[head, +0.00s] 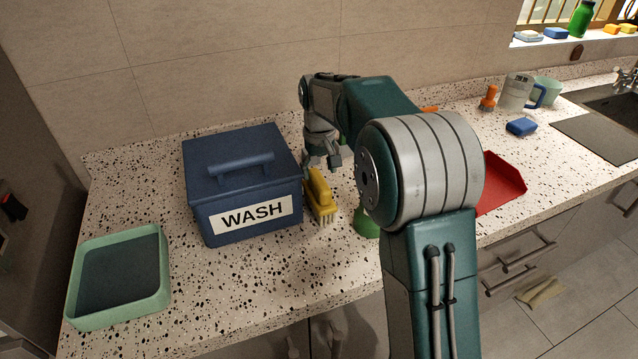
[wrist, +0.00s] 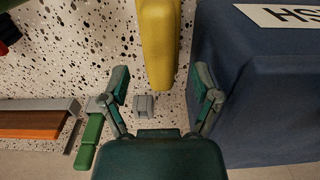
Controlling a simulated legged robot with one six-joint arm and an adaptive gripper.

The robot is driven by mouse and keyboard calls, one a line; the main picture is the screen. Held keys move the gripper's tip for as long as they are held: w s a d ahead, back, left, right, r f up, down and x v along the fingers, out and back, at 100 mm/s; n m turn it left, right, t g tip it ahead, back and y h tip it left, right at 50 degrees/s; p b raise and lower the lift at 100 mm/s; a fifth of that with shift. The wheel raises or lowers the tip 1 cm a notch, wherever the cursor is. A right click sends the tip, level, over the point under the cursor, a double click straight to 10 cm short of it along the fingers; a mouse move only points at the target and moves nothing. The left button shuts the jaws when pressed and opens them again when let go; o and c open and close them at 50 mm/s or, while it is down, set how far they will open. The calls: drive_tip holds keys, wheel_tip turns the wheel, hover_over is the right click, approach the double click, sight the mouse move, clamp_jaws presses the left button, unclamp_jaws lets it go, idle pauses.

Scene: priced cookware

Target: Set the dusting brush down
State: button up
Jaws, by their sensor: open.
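The yellow brush (head: 319,190) rests on the speckled counter, close beside the right side of the blue WASH box, its pale bristles toward the front. My gripper (head: 322,160) is just behind and above the brush's rear end. In the wrist view my gripper (wrist: 162,83) has its two fingers spread apart, with nothing clamped between them. The yellow handle (wrist: 158,40) reaches toward the gap between the fingers. The bristles are out of the wrist view.
The lidded blue WASH box (head: 240,170) stands close to the gripper. A green tray (head: 163,265) is at front left. A red tray (head: 500,185) lies to the right, partly behind my arm. A green item (head: 367,222) is near the brush. Counter between box and front edge is clear.

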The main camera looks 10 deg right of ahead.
wheel_tip(320, 180, up, 7)
drive_tip(key=shift+f, duration=0.15)
drive_tip(key=s+d+r+m+t, duration=0.1)
drive_tip(key=s+r, duration=0.2)
drive_tip(key=s, duration=0.5)
drive_tip(key=s+d+r+t, duration=0.2)
drive_tip(key=s+r, duration=0.1)
drive_tip(key=s, duration=0.5)
drive_tip(key=s+f+m+t, duration=0.1)
drive_tip(key=s+f, duration=0.4)
drive_tip(key=s, duration=1.1)
drive_tip(key=shift+d+t, duration=0.4)
drive_tip(key=shift+t, duration=0.4)
drive_tip(key=shift+o, duration=0.5)
drive_tip(key=shift+s+f, duration=0.15)
drive_tip(key=shift+f, duration=0.05)
drive_tip(key=n+t+y, duration=0.2)
drive_tip(key=t+y, duration=0.1)
drive_tip(key=t, duration=0.5)
approach(321, 183)
drive_tip(key=x, duration=1.1)
drive_tip(key=shift+f, duration=0.1)
